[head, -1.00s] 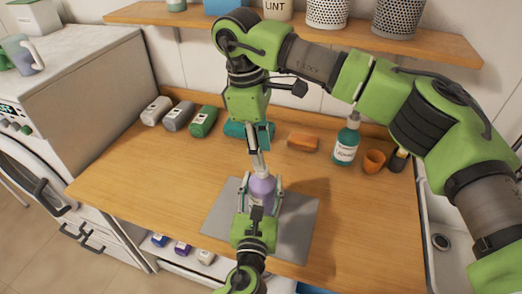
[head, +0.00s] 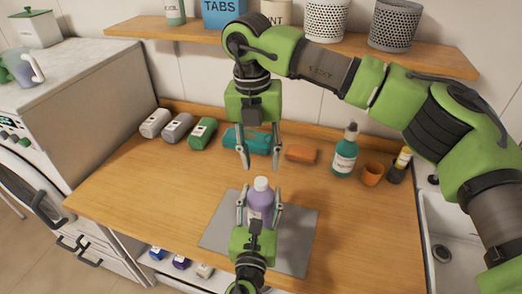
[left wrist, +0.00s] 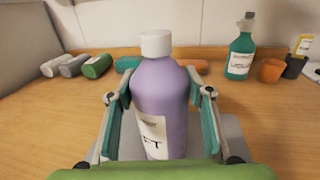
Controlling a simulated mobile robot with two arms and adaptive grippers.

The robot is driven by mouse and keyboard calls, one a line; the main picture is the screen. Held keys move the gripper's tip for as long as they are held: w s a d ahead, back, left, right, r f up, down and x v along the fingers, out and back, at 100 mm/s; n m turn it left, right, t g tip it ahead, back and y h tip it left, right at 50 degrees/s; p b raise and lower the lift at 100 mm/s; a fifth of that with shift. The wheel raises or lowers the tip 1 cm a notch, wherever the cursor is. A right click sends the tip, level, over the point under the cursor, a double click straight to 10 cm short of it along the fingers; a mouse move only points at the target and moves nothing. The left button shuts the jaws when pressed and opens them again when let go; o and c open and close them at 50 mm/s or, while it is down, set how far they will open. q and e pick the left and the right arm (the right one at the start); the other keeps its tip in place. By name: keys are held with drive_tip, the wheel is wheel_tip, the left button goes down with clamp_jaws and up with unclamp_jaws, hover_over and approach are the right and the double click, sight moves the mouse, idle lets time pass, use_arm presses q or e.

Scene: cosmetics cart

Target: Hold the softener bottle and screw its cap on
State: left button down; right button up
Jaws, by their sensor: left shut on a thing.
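The purple softener bottle (head: 261,206) stands upright on a grey mat (head: 296,232). Its white cap (head: 262,184) sits on the neck; in the left wrist view the cap (left wrist: 155,43) looks level. I cannot tell how tightly it is screwed. My left gripper (head: 258,212) is shut on the bottle's body from the near side, one finger on each side, also in the left wrist view (left wrist: 160,110). My right gripper (head: 261,162) points down, open and empty, above and slightly behind the cap, apart from it.
A teal roll (head: 246,140) lies behind my right gripper. Several bottles lie at the back left. A shelf (head: 190,30) hangs above.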

sight(261, 180)
drive_tip(key=n, duration=0.6)
drive_tip(key=shift+r, duration=0.25)
drive_tip(key=n, duration=0.4)
drive_tip(key=shift+r, duration=0.15)
drive_tip(key=n, duration=0.5)
drive_tip(key=shift+r+n+y, duration=0.25)
drive_tip(key=shift+n+y, duration=0.05)
drive_tip(key=shift+n, duration=0.1)
drive_tip(key=n, duration=0.4)
drive_tip(key=shift+r+n, duration=0.2)
drive_tip(key=shift+n, duration=0.1)
drive_tip(key=shift+f, duration=4.05)
